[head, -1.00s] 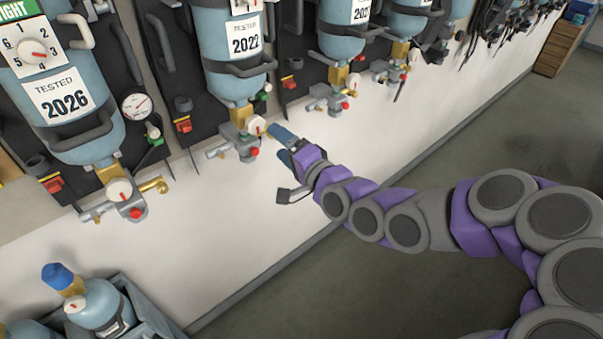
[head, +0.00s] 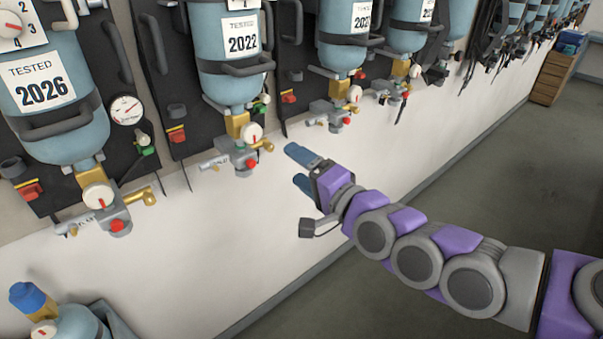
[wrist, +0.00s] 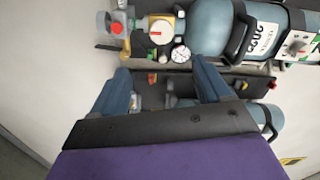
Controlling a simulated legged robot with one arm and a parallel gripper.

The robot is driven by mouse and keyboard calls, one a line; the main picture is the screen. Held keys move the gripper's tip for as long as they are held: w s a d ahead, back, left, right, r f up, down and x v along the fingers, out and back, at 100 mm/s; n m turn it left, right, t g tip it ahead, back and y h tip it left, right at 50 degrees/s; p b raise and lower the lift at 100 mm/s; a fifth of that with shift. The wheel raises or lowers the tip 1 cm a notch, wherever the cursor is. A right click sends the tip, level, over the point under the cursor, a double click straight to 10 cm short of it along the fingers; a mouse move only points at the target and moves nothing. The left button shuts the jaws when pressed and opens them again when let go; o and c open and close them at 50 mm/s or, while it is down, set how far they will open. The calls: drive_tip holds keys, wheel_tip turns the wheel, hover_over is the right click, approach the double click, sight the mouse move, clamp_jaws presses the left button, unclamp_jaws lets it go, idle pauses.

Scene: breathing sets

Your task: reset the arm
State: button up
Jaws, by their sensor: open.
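My arm, grey and purple, reaches in from the right in the head view. My gripper (head: 300,168) has two blue fingers, spread apart with nothing between them. It is in front of the white wall, below and to the right of the valve of the cylinder tagged 2022 (head: 227,80), and looks apart from it. In the wrist view the two blue fingers of my gripper (wrist: 158,92) also show spread, with a cylinder's gauge and valve (wrist: 163,30) beyond them.
Breathing sets hang along the wall, among them a cylinder tagged 2026 (head: 55,130). A cylinder with a blue cap (head: 28,298) stands at the lower left. A wooden drawer unit (head: 556,75) is at the far right. The grey floor (head: 490,200) is clear.

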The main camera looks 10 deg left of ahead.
drive_tip(key=s+d+f+n+g+h, duration=0.25)
drive_tip(key=s+d+f+h, duration=0.2)
drive_tip(key=f, duration=0.35)
drive_tip(key=s+d+f+n+g+h, duration=0.2)
drive_tip(key=s+d+f+g+h, duration=0.25)
drive_tip(key=d+f, duration=0.2)
drive_tip(key=s+d+f+g+h, duration=0.1)
drive_tip(key=s+d, duration=0.4)
drive_tip(key=s, duration=0.6)
drive_tip(key=s+d+f+n+g+h, duration=0.1)
drive_tip(key=s+d+g+h, duration=0.2)
drive_tip(key=s, duration=0.8)
drive_tip(key=d+g, duration=0.2)
drive_tip(key=d, duration=0.1)
drive_tip(key=shift+d+h, duration=0.15)
drive_tip(key=shift+h, duration=0.25)
